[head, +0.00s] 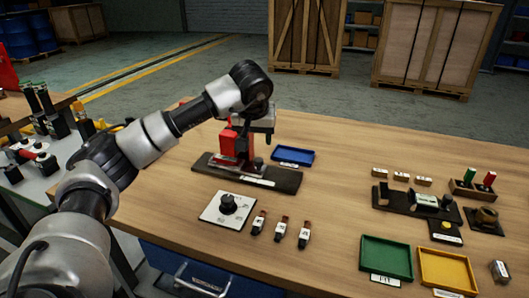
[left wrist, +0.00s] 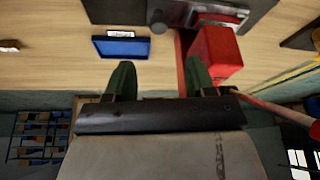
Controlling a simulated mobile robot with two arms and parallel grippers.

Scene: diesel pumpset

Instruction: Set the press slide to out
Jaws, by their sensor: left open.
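The red press (head: 226,145) stands on a dark base plate (head: 272,180) on the wooden table, left of the middle in the head view. A grey metal part with a round knob (left wrist: 200,14), possibly the press slide, shows at the top of the left wrist view next to the red press body (left wrist: 215,52). My left gripper (head: 268,138) is beside the upper part of the press; its arm and hand partly hide the press. In the left wrist view my left gripper (left wrist: 160,78) has its green fingers apart, with nothing between them. My right gripper is not in view.
A blue tray (head: 293,156) lies behind the press, also in the left wrist view (left wrist: 120,47). A white plate with a black knob (head: 228,205) and several small switches are in front. Green (head: 386,258) and yellow (head: 444,268) trays stand right. The table middle is clear.

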